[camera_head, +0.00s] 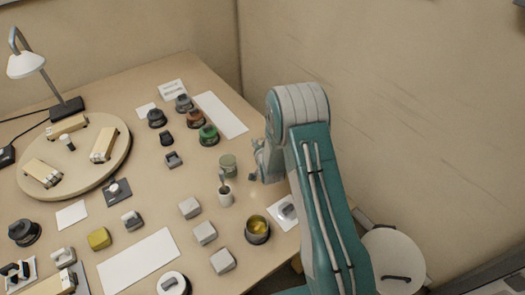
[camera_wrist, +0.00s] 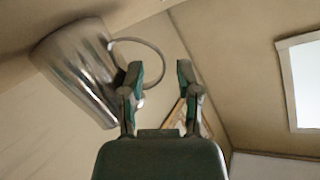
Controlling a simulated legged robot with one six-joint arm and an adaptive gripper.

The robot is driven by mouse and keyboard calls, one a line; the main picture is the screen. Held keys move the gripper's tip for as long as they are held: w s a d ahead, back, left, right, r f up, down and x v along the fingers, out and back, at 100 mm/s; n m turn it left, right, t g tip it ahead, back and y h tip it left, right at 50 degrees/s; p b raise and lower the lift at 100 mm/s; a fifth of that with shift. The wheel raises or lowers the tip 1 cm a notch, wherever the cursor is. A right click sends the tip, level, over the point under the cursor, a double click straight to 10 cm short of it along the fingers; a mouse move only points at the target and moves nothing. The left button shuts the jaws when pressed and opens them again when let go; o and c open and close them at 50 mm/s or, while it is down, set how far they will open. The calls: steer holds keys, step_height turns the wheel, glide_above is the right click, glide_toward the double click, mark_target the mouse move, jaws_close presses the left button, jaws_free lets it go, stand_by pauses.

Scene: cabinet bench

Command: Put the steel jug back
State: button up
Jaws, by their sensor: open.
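In the wrist view the steel jug (camera_wrist: 78,72) is at the upper left, shiny and tilted in the picture. Its thin loop handle (camera_wrist: 150,43) reaches right, above and close to the left finger of my gripper (camera_wrist: 160,75). The fingers are apart with nothing between their tips. I cannot tell whether the left finger touches the jug. In the head view my gripper (camera_head: 258,165) is partly hidden by my arm, near the table's right edge. I cannot make out the steel jug in the head view; my arm covers part of that area.
A greenish jar (camera_head: 228,166) and a pale cup with a utensil (camera_head: 225,197) stand just left of my gripper. A pot with yellow contents (camera_head: 257,230) is in front. A round board (camera_head: 88,187) is at left. A round stool (camera_head: 392,262) is beside the table.

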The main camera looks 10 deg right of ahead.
steer(key=v, duration=0.8)
steer(key=shift+s, duration=0.1)
steer(key=s+r+n+g, duration=0.15)
steer(key=s+r, duration=0.25)
steer(key=r, duration=0.5)
steer(key=s+r+n+g, duration=0.1)
steer(key=s+r+g, duration=0.25)
steer(key=r, duration=0.65)
steer(key=s+r+n+g, duration=0.1)
steer(key=s+r, duration=0.3)
steer(key=s, duration=0.8)
steer(key=s+r+n+g, duration=0.2)
steer(key=s+r, duration=0.3)
steer(key=s, duration=0.7)
steer(key=shift+s+r, duration=0.2)
steer(key=shift+r, duration=0.1)
